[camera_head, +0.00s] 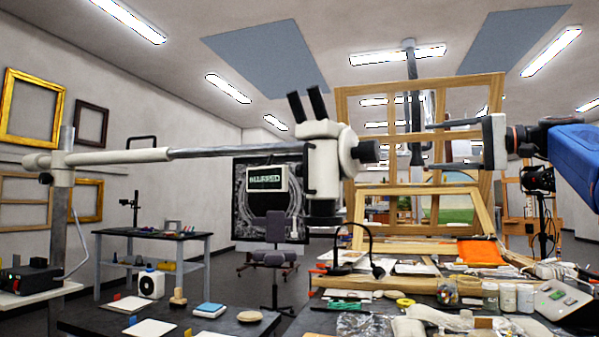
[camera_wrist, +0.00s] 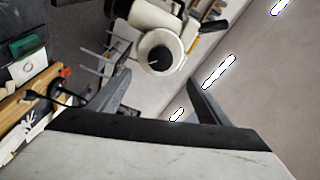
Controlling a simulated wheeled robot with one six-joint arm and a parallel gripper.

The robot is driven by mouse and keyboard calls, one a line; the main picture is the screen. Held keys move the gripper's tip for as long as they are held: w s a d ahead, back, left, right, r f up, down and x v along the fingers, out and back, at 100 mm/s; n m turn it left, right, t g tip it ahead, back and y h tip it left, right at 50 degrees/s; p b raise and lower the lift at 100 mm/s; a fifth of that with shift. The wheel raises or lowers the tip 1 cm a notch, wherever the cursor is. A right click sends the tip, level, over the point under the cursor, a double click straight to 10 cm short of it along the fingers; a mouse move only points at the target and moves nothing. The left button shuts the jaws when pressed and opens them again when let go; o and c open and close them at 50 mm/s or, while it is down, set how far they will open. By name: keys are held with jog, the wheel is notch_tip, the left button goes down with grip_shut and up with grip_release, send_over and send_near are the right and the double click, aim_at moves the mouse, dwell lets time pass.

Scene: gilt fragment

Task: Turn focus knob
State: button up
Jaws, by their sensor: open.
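A white microscope head (camera_head: 325,150) with black eyepieces hangs on a long horizontal boom. Its dark focus knob (camera_head: 368,152) sticks out on the right side, towards my gripper (camera_head: 432,145). A small screen (camera_head: 267,179) beside the head reads "BLURRED". My gripper is to the right of the knob, with a gap between them. In the wrist view the knob (camera_wrist: 160,58) shows end-on with a pale pointer mark, just beyond my gripper's spread fingers (camera_wrist: 158,77). The fingers are open and empty, on either side of the knob's line.
Wooden frames (camera_head: 420,220) stand behind my gripper. The bench below holds an orange cloth (camera_head: 482,252), jars (camera_head: 508,297) and a lamp (camera_head: 375,258). The boom (camera_head: 230,152) runs left to a post (camera_head: 65,190). Free air lies between gripper and knob.

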aim_at(378, 150)
jog(key=w+a+n, duration=0.2)
jog(key=w+a, duration=0.1)
jog(key=a, duration=0.2)
jog(key=w+a+n, duration=0.2)
jog(key=w+a, duration=0.1)
jog(key=a, duration=0.2)
jog(key=w+a+n, duration=0.2)
jog(key=w+a, duration=0.2)
jog(key=a, duration=0.1)
jog(key=shift+a+r+n+t, duration=0.1)
jog(key=shift+r+n+t, duration=0.2)
jog(key=shift+n, duration=0.1)
dwell(0.4)
jog(key=c, duration=1.1)
